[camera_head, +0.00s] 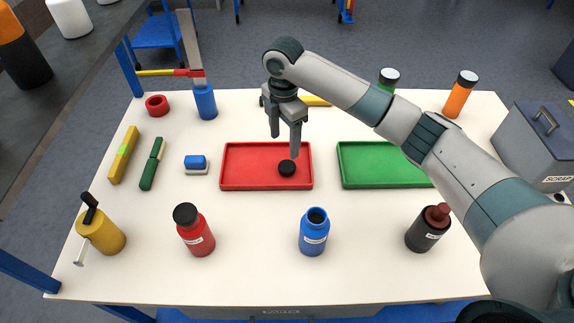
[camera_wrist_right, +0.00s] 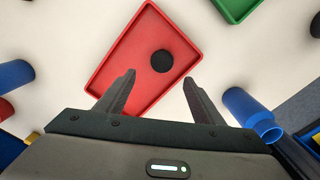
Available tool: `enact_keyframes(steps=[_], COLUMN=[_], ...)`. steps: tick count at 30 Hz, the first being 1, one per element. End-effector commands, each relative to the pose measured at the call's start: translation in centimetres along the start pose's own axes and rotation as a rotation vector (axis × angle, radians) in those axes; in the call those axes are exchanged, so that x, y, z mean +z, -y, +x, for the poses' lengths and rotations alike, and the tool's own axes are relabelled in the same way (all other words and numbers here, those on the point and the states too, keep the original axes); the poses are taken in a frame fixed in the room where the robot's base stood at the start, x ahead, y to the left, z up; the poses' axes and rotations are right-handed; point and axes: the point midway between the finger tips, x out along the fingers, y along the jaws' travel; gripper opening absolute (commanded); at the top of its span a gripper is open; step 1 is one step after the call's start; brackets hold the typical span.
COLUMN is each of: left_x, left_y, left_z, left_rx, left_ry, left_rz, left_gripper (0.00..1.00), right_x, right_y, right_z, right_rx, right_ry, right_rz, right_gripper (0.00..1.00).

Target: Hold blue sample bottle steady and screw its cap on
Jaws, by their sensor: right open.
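The blue sample bottle (camera_head: 314,234) stands upright and uncapped near the front middle of the table in the head view; its dark mouth faces up. A round black cap (camera_head: 287,168) lies in the red tray (camera_head: 240,184). The cap also shows in the right wrist view (camera_wrist_right: 162,61), with the red tray (camera_wrist_right: 118,50) under it. My right gripper (camera_head: 283,145) is open and empty above the red tray, fingers pointing down. In the right wrist view the cap lies beyond and between the fingertips (camera_wrist_right: 158,82), apart from them. My left gripper is not in view.
A red bottle (camera_head: 197,236) with a black cap and a dark bottle (camera_head: 428,230) with a red cap stand either side. A green tray (camera_head: 375,184) lies right of the red one. A yellow oil can (camera_head: 101,236) stands front left.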

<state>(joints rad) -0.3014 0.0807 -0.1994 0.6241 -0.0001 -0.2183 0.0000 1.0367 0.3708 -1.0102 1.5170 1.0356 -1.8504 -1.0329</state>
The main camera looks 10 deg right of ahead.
Motion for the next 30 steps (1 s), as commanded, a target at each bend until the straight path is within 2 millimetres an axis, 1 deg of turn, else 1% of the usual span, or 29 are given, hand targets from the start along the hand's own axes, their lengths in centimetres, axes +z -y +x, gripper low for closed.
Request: enact_keyframes(steps=[1, 3, 6, 9, 13, 23, 26, 30], left_x=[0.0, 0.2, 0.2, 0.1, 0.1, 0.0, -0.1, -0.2], left_y=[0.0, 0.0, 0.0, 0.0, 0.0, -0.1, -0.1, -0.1], left_z=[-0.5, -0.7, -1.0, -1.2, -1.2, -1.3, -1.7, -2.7], left_rx=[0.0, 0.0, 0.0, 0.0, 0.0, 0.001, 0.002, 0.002], left_ry=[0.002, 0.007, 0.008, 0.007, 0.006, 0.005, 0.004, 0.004], left_rz=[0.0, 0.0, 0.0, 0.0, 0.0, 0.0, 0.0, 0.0], left_gripper=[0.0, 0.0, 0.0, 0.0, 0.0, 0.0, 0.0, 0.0], right_x=[0.0, 0.0, 0.0, 0.0, 0.0, 0.0, 0.1, 0.5], right_y=[0.1, 0.1, 0.1, 0.0, 0.0, 0.0, 0.2, 0.4], right_z=[0.8, 2.0, 3.4, 4.3, 4.8, 4.9, 5.4, 6.8], right_rx=[-0.004, -0.003, -0.002, -0.001, 0.001, 0.0, -0.003, -0.004], right_ry=[-0.002, -0.001, -0.002, -0.001, 0.0, -0.001, 0.0, -0.001], right_rz=[0.001, -0.001, 0.001, -0.001, -0.001, -0.001, 0.0, 0.001], right_gripper=[0.62, 0.62, 0.62, 0.62, 0.62, 0.62, 0.62, 0.62])
